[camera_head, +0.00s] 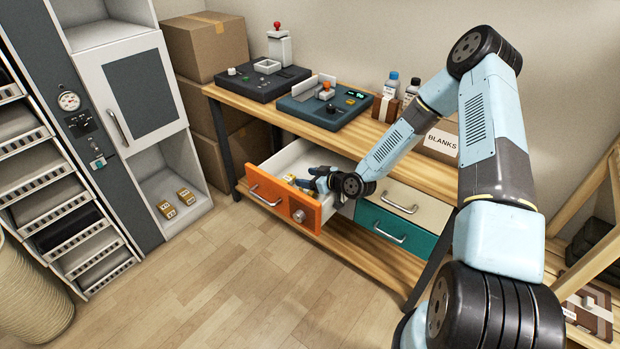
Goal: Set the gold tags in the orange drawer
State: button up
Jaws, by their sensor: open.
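Two gold tags, one at the front left (166,209) and one behind it to the right (186,196), lie apart on the white floor of the cabinet's open lower compartment. The orange drawer (268,191) is pulled out of the workbench, and its white inside shows. My gripper (299,183) is open, low over or inside this drawer near its front panel. A small gold-yellow item (290,178) shows beside the fingers, probably another tag in the drawer. My gripper and wrist hide part of the drawer's inside.
The workbench (225,97) carries two dark machines, bottles and a box marked BLANKS (441,141). A cream drawer (408,204) and a teal drawer (388,233) are shut. Cardboard boxes (207,45) stand between cabinet and bench. The wooden floor in front is clear.

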jog(key=shift+s+d+f, duration=0.3)
jog(key=shift+f, duration=0.35)
jog(key=shift+w+r, duration=0.2)
jog(key=shift+r, duration=0.25)
jog(key=v, duration=1.1)
jog(key=shift+s+d+r, duration=0.15)
jog(key=shift+r, duration=0.4)
jog(key=shift+d, duration=0.1)
